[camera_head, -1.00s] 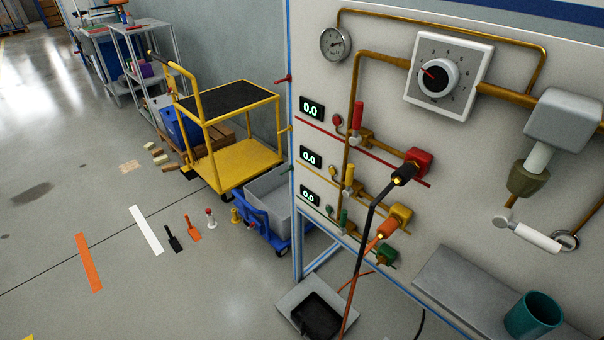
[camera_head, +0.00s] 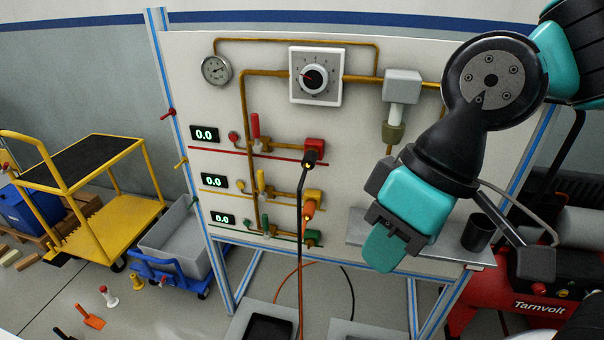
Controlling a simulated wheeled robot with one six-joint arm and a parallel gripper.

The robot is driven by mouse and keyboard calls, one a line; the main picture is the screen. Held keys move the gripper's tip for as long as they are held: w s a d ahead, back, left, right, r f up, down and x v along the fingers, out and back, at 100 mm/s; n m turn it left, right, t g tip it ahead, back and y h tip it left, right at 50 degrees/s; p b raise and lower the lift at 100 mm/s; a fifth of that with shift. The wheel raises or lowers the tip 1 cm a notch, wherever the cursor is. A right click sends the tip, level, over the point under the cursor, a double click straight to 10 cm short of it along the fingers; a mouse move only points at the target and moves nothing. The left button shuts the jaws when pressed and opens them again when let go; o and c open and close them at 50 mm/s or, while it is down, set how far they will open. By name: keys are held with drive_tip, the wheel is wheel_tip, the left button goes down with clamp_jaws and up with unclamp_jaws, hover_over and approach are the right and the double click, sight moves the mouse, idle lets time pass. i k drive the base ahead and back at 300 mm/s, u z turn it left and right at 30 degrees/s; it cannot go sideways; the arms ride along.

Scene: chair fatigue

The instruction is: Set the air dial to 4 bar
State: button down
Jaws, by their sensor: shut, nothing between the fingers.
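The air dial (camera_head: 315,76) is a white square plate with a ring of marks and a black knob, on the upper middle of the pale panel. The knob's red pointer points left; the numbers are too small to read. A round pressure gauge (camera_head: 216,69) hangs to its left on brass pipe; its reading is unclear. My gripper (camera_head: 381,252) is teal and black, shut and empty, hanging in front of the panel's lower right. It is below and right of the dial, well apart from it.
A grey filter unit (camera_head: 402,87) sits right of the dial. Red (camera_head: 315,148), yellow (camera_head: 311,195) and green (camera_head: 313,238) valve fittings line the panel's lower middle. A dark cup (camera_head: 478,232) stands on the grey shelf (camera_head: 362,232). A yellow cart (camera_head: 110,205) stands left.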

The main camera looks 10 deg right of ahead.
sight(313, 78)
drive_tip(key=z, duration=2.75)
drive_tip(key=k, duration=0.5)
drive_tip(key=u, duration=1.35)
